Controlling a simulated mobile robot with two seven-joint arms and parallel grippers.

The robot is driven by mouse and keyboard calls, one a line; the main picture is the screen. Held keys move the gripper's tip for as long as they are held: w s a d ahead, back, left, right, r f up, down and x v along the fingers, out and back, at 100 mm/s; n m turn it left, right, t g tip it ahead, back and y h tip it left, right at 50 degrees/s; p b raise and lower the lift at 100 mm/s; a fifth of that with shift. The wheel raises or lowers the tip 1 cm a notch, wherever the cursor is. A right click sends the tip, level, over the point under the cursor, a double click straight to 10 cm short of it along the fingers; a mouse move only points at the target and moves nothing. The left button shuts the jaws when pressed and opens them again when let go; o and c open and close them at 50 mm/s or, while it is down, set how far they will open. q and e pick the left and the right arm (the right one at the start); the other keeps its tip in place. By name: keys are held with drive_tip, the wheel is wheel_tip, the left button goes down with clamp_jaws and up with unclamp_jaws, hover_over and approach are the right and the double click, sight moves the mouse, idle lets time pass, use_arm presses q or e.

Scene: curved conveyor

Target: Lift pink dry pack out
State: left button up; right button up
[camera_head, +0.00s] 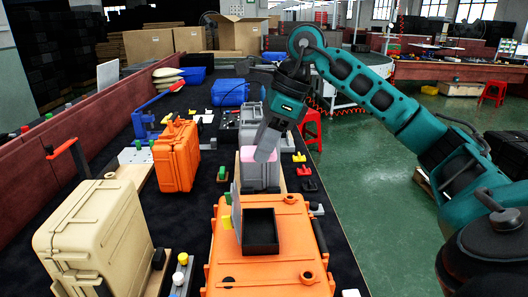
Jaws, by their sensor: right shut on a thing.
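The pink dry pack (250,154) shows as a small pink patch at the top of a grey case (262,176) in the middle of the conveyor. My right gripper (265,152) comes down from above, its fingers shut on the pink dry pack. The fingers hide part of the pack, and I cannot tell whether the pack touches the case. My left gripper is not in view.
An orange case (225,278) bearing a black open box (261,232) lies in front. Another orange case (178,155) and a beige case (97,243) stand to the left. A blue case (230,92) is farther back. Small coloured parts lie along the right edge.

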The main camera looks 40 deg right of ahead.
drive_tip(key=shift+r+p, duration=0.5)
drive_tip(key=shift+r, duration=2.9)
